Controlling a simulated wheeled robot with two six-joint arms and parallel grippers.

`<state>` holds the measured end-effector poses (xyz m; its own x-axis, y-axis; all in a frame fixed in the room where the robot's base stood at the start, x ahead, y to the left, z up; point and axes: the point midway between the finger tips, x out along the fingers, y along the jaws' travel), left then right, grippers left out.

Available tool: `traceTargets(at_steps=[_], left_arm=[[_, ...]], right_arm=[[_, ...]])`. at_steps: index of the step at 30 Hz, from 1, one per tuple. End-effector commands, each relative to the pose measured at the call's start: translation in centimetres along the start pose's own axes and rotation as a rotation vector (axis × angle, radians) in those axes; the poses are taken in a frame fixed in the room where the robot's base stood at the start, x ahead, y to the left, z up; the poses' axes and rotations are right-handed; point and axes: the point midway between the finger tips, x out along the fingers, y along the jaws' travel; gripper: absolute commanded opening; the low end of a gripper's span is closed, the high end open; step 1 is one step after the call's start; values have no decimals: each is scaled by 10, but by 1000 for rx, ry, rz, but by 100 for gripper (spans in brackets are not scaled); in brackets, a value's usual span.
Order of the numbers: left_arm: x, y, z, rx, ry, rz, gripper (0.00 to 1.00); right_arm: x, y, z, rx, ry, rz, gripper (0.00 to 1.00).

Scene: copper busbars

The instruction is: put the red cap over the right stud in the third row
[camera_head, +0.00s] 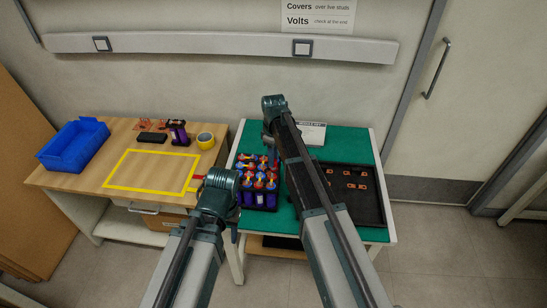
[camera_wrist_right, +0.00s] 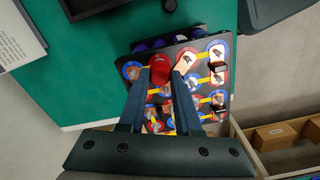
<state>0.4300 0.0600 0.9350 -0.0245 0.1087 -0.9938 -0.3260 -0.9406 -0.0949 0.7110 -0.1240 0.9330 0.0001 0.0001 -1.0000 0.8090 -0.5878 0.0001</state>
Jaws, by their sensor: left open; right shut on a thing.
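The battery block (camera_head: 258,192) stands on the green-topped table, with several studs in red and blue rings on top. In the right wrist view, the block (camera_wrist_right: 218,120) shows its studs, yellow strips and copper pieces. My right gripper (camera_wrist_right: 163,75) is shut on the red cap (camera_wrist_right: 160,70), over the block's upper-left part. The cap hides what lies below it, so I cannot tell whether it touches a stud.
A black tray (camera_head: 374,209) with several copper-coloured pieces lies right of the block. A white sheet (camera_head: 312,134) lies at the back. The wooden table on the left holds a blue bin (camera_head: 73,146), a yellow tape outline (camera_head: 150,187) and a tape roll (camera_head: 206,140).

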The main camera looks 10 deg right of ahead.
Motion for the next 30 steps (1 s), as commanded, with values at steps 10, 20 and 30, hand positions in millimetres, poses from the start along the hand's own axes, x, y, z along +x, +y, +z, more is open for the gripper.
traceTargets(at_steps=[10,20,30], left_arm=[[11,1,-1,0,0,0,50],[11,1,-1,0,0,0,50],[-8,-1,0,0,0,0,50]], right_arm=[[11,0,0,0,0,0,49],[11,0,0,0,0,0,67],[-8,0,0,0,0,0,67]])
